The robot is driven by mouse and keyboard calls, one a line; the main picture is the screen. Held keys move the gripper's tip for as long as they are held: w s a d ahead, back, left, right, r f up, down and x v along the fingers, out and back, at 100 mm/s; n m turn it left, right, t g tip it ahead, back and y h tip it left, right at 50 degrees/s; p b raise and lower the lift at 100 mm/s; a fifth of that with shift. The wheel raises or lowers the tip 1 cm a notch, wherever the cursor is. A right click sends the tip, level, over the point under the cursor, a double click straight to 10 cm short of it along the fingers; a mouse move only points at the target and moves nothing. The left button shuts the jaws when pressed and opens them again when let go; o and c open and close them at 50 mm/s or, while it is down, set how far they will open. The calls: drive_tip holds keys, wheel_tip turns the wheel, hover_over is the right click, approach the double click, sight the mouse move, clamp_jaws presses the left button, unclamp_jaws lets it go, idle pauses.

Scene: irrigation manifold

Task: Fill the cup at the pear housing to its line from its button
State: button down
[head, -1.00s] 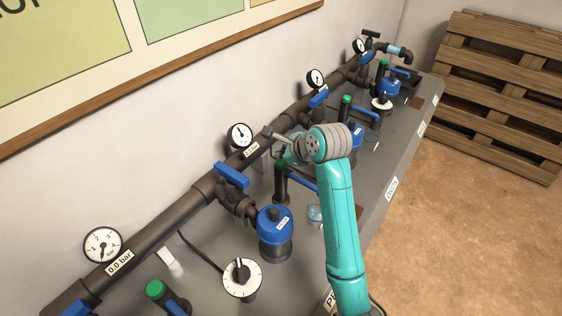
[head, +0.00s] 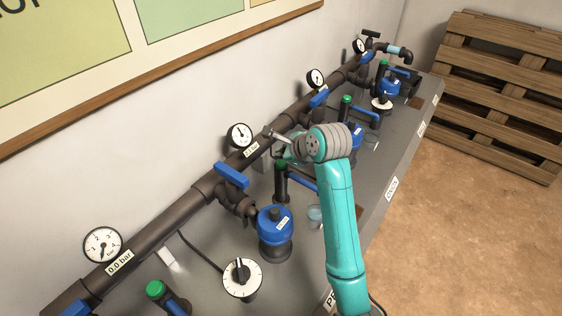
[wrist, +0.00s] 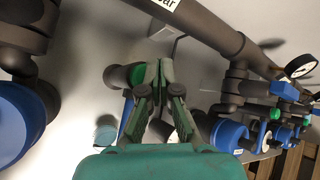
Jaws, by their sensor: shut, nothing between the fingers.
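My gripper (head: 284,151) is over the bench beside the green button (head: 281,164) on its dark post. In the wrist view its shut, empty fingers (wrist: 159,72) overlap the green button (wrist: 121,76); I cannot tell whether they press it. The clear cup (head: 315,213) stands on the bench right of the blue-topped housing (head: 275,222), partly beside my arm. It looks bluish in the wrist view (wrist: 105,133). Its line and level are too small to read. A bench-edge label starting "PE" (head: 331,300) is partly hidden by my arm.
A dark pipe (head: 172,221) with gauges and blue lever valves (head: 232,175) runs along the wall. A white dial (head: 242,279) and another green button (head: 155,289) are nearer. More housings stand farther back. Pallets (head: 500,95) lean at the right; the floor before them is clear.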

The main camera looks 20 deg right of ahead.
sight(282, 163)
idle(0.4)
drive_tip(key=shift+f, duration=0.4)
drive_tip(key=shift+f, duration=0.55)
idle(0.8)
drive_tip(key=shift+r, duration=1)
drive_tip(key=shift+r, duration=2.5)
